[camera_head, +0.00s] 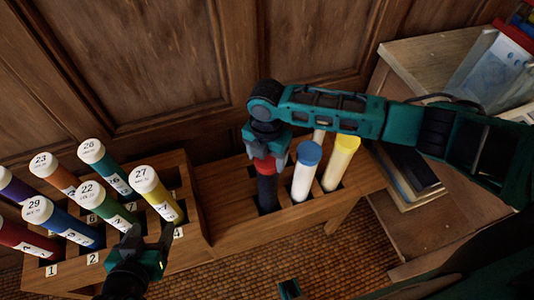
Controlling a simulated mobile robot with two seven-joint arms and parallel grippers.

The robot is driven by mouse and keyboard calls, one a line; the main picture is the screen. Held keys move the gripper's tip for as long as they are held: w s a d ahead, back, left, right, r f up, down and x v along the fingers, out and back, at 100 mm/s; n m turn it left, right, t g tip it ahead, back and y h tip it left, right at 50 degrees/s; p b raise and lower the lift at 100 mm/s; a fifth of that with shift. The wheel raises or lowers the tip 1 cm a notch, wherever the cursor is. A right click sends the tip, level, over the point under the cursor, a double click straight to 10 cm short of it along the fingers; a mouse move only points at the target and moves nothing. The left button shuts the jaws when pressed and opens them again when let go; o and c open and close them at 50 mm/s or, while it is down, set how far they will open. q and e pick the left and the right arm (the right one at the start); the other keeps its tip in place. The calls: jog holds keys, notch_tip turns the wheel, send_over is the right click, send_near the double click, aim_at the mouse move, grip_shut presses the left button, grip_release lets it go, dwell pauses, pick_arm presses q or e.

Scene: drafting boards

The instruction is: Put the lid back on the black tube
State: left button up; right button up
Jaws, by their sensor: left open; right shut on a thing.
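The black tube (267,194) stands upright in a slot of the wooden rack at centre. My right gripper (266,156) is directly above it, pointing down and shut on a red lid (265,167). The lid is in line with the tube's top and looks to meet it; I cannot tell whether it is seated, as the gripper hides its upper part. My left gripper (149,240) is open and empty at the lower left, in front of the numbered rack and near the yellow tube (158,195).
A white tube with a blue lid (303,177) and one with a yellow lid (338,168) stand right of the black tube. The numbered rack (195,228) at left holds several coloured, white-capped tubes. Books (412,180) and a wooden cabinet (440,55) are at right.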

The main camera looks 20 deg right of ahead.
jog(key=shift+p, duration=0.35)
dwell(0.5)
dwell(0.3)
jog(key=o, duration=1.1)
jog(key=shift+r, duration=0.1)
notch_tip(320, 180, up, 5)
jog(key=p, duration=0.5)
jog(key=shift+r+p, duration=0.3)
jog(key=shift+r, duration=0.6)
